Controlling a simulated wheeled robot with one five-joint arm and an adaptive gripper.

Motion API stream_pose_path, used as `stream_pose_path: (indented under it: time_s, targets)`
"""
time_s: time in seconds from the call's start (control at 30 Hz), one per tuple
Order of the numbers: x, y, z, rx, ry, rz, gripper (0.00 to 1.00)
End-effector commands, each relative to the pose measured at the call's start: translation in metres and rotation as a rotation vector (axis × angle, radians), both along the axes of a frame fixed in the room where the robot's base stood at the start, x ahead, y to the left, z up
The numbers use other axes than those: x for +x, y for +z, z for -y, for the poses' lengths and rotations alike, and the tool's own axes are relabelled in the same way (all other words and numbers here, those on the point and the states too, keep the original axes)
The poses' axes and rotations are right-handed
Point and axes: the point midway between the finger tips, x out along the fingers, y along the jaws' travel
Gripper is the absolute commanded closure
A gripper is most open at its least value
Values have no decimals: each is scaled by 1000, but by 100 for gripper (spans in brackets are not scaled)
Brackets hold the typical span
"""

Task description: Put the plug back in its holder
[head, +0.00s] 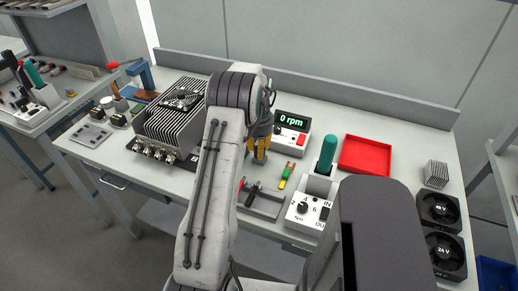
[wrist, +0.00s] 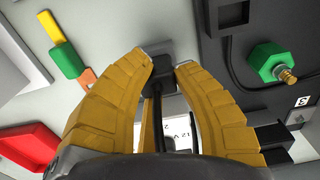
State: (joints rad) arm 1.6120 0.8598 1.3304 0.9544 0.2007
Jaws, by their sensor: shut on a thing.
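In the wrist view the two yellow fingers of my gripper (wrist: 168,62) close in on a small dark block (wrist: 158,52) with a thin black stem or cable, which looks like the plug. The fingers hide part of it, and I cannot tell how it sits against the surface behind. In the head view my gripper (head: 258,158) points down behind my arm, and the plug cannot be made out there. A dark grey plate (head: 262,204) lies in front of it. I cannot tell for sure which part is the plug's holder.
A green hexagonal piece with a brass tip (wrist: 270,62) is close by on the dark plate. The rpm meter (head: 291,133) stands behind my gripper. A yellow-green piece (head: 286,176), a white switch box (head: 308,213) and a red tray (head: 365,155) are to the right.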

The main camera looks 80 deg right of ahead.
Motion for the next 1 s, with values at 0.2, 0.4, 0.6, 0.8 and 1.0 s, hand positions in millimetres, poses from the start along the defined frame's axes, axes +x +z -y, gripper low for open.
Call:
stream_pose_path:
  time_s: [0.2,0.4,0.6,0.8,1.0]
  targets:
    - [0,-2,0,1,0,0,61]
    - [0,-1,0,1,0,0,49]
    - [0,-1,0,0,0,0,49]
    - [0,14,1,-2,0,0,49]
    - [0,47,1,-5,0,0,49]
